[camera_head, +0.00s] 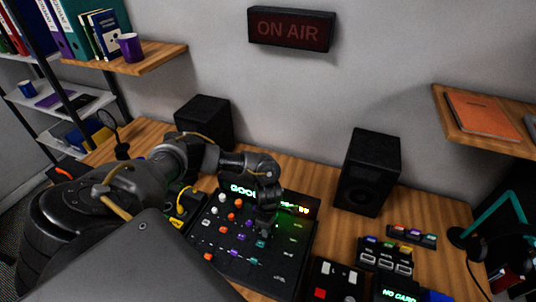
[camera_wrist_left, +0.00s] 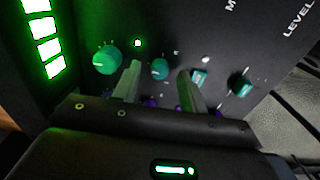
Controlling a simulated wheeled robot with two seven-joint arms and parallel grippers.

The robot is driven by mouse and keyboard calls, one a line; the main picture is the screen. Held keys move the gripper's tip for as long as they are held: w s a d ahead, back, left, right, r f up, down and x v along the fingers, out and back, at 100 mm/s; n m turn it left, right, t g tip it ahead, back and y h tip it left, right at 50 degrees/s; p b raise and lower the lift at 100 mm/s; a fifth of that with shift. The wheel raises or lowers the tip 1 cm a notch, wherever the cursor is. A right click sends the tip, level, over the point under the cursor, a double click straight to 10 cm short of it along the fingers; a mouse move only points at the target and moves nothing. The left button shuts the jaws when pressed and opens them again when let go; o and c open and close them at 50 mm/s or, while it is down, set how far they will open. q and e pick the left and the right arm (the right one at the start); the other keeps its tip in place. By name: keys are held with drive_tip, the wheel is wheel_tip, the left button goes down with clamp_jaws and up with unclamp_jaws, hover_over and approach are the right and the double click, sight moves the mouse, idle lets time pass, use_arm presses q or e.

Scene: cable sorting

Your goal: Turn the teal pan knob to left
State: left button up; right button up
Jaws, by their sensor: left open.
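The black mixing console (camera_head: 222,262) stands on the desk with white, orange, purple and teal knobs. My left gripper (camera_head: 265,226) reaches down over its right part. In the left wrist view, a small teal knob (camera_wrist_left: 159,69) sits between the two open fingers of my left gripper (camera_wrist_left: 158,77), with a gap showing on both sides. A larger teal knob (camera_wrist_left: 107,60) is left of the fingers. Two more teal knobs, one partly behind the right finger (camera_wrist_left: 199,76) and one farther right (camera_wrist_left: 241,87), also show. No readable label tells which is pan. My right gripper is not in view.
Black speakers stand behind the console, left (camera_head: 204,122) and right (camera_head: 368,172). A red-and-white button box (camera_head: 337,281) and a switch box (camera_head: 386,256) are to the right. A teal-armed lamp (camera_head: 487,222) is at far right. Bare desk (camera_head: 328,228) lies right of the console.

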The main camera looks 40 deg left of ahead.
use_arm(q)
drive_tip(key=shift+f, duration=0.45)
clamp_jaws()
